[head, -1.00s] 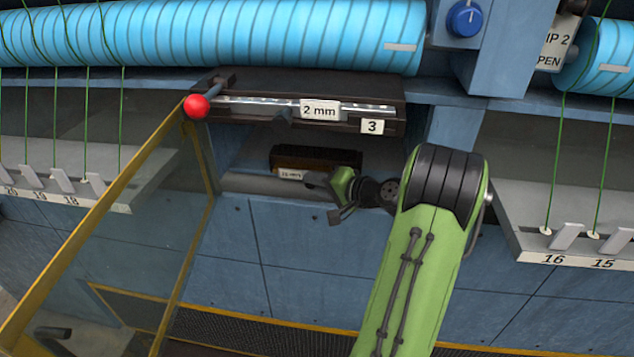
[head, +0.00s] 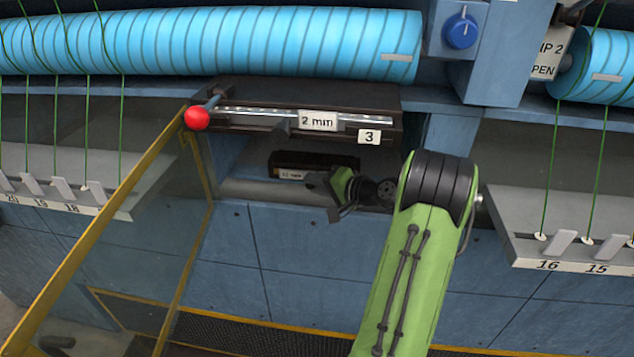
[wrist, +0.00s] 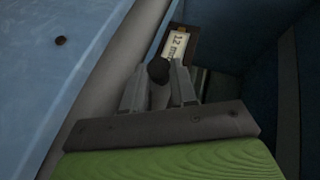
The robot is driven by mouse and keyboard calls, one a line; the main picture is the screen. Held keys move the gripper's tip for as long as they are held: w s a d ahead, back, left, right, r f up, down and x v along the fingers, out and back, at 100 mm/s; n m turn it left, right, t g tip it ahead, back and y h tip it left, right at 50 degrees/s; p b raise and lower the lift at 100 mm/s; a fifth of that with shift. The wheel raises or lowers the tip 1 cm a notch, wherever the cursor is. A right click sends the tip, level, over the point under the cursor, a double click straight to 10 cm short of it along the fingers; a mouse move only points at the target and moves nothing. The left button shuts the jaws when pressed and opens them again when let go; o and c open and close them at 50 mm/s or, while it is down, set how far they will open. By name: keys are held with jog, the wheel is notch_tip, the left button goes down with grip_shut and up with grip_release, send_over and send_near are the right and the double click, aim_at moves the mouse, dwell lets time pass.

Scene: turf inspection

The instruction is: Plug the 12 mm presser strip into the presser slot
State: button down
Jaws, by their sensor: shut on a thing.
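The 12 mm presser strip (head: 302,160) is a dark brown block with a small pale label. It sits in the recess under the dark housing (head: 300,92). In the wrist view its label (wrist: 177,44) reads "12 m", partly cut off by a finger and a dark round knob. My gripper (head: 320,182) is at the strip's lower right in the head view. In the wrist view the fingers of my gripper (wrist: 160,78) are closed around the knob. The presser slot's opening is in shadow, and I cannot tell how far the strip is in.
A silver bar with a "2 mm" plate (head: 317,120) and a "3" tag (head: 369,137) runs along the housing above. A red ball handle (head: 196,118) and a yellow-framed clear panel (head: 95,235) stand at the left. Blue walls close in around the recess.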

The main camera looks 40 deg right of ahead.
jog(key=shift+r+m+p, duration=0.35)
jog(key=shift+m+p, duration=0.05)
jog(key=shift+p, duration=0.35)
jog(key=shift+f, duration=0.2)
dwell(0.7)
jog(key=shift+w, duration=0.1)
jog(key=c, duration=0.8)
grip_release()
jog(key=shift+d, duration=0.1)
jog(key=shift+f, duration=0.1)
jog(key=v, duration=0.5)
jog(key=b+v, duration=0.1)
jog(key=v, duration=1)
jog(key=shift+w+r+b, duration=0.15)
jog(key=shift+r+b, duration=0.1)
jog(key=shift+b, duration=0.1)
